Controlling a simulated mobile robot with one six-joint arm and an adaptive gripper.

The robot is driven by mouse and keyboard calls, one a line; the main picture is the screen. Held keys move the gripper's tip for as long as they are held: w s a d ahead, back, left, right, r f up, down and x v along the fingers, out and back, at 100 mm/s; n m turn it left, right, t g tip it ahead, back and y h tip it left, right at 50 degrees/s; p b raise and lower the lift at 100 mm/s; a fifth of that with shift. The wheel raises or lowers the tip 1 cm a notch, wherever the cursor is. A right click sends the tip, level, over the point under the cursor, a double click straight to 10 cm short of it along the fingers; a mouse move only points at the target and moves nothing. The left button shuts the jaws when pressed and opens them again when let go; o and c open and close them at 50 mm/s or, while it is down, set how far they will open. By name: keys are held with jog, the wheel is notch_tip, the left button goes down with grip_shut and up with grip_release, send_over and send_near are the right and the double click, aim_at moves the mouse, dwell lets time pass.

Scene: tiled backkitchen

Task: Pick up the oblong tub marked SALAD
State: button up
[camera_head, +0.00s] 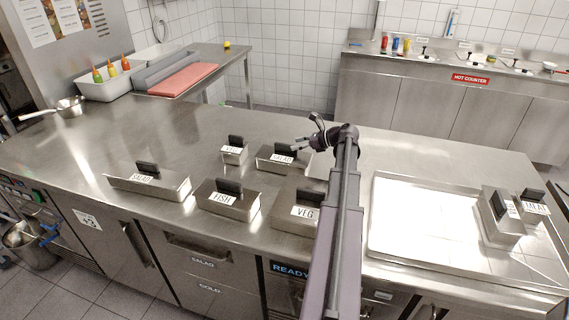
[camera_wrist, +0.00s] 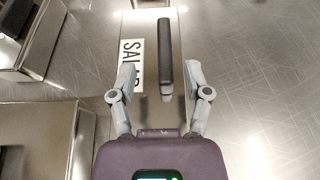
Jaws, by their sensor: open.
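A steel oblong tub labelled SALAD (camera_head: 279,162), with a black upright handle, stands on the counter at the back middle of the head view. In the wrist view, a SALAD label (camera_wrist: 132,64) and a black handle (camera_wrist: 168,50) lie just ahead of my gripper. My gripper (camera_wrist: 159,72) is open and empty, with the near end of the handle between its fingertips, apart from both. In the head view my gripper (camera_head: 304,134) is just above and right of that tub. Another long tub marked SALAD (camera_head: 172,188) stands at the front left.
A small tub (camera_head: 234,157), a FISH tub (camera_head: 243,210) and a VEG tub (camera_head: 284,220) stand close by. A steel tray (camera_head: 388,248) with two tubs lies at the right.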

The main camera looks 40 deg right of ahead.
aim_at(287, 145)
jog(key=shift+d+b+x, duration=0.1)
jog(key=shift+b+x, duration=0.3)
jog(key=shift+x, duration=0.55)
jog(key=shift+d+b+x, duration=0.15)
jog(key=shift+b+x, duration=0.25)
jog(key=shift+x, duration=1.35)
jog(key=shift+r, duration=0.1)
grip_shut()
